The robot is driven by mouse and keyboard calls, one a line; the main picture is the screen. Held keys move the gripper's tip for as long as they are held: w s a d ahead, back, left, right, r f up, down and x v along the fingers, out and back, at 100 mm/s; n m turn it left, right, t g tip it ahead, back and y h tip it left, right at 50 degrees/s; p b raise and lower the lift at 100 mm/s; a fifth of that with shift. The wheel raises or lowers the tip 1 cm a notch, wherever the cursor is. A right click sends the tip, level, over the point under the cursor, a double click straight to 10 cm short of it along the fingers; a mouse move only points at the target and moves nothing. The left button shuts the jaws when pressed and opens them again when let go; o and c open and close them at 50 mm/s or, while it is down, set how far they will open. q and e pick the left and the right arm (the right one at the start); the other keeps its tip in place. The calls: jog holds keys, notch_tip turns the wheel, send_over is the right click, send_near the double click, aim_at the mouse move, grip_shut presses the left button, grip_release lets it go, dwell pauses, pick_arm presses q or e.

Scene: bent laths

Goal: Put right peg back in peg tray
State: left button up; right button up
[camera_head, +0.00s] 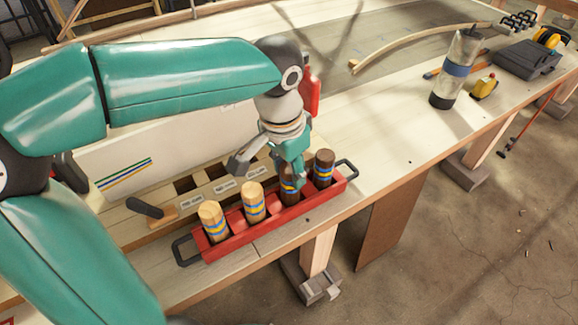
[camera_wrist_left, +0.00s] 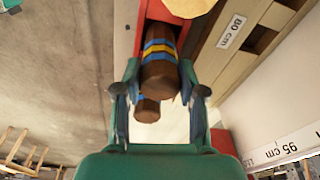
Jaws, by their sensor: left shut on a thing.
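The red peg tray (camera_head: 262,222) stands along the bench's front edge, with a black handle at each end. Two light pegs with blue and yellow bands stand in its left half, the left one (camera_head: 213,222) and its neighbour (camera_head: 253,203). A dark brown banded peg (camera_head: 323,168) stands at the right end. My left gripper (camera_head: 291,170) is shut on another dark banded peg (camera_head: 289,192), just left of that one, at the tray. In the left wrist view this held peg (camera_wrist_left: 159,68) lies between the fingers. Whether its base touches the tray floor is hidden. My right gripper is not in view.
A slotted wooden board with length labels (camera_head: 225,187) lies behind the tray, with a dark-handled tool (camera_head: 146,208) at its left. A red object (camera_head: 312,92) is behind my gripper. A bottle (camera_head: 457,70), yellow item (camera_head: 485,87) and dark case (camera_head: 527,59) stand at right. The bench right of the tray is clear.

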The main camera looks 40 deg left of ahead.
pick_arm(q)
jog(key=shift+f+b, duration=0.35)
jog(key=shift+f, duration=0.15)
jog(key=o, duration=1.3)
jog(key=shift+c, duration=0.2)
jog(key=shift+r, duration=0.1)
notch_tip(320, 180, up, 9)
jog(key=p, duration=0.8)
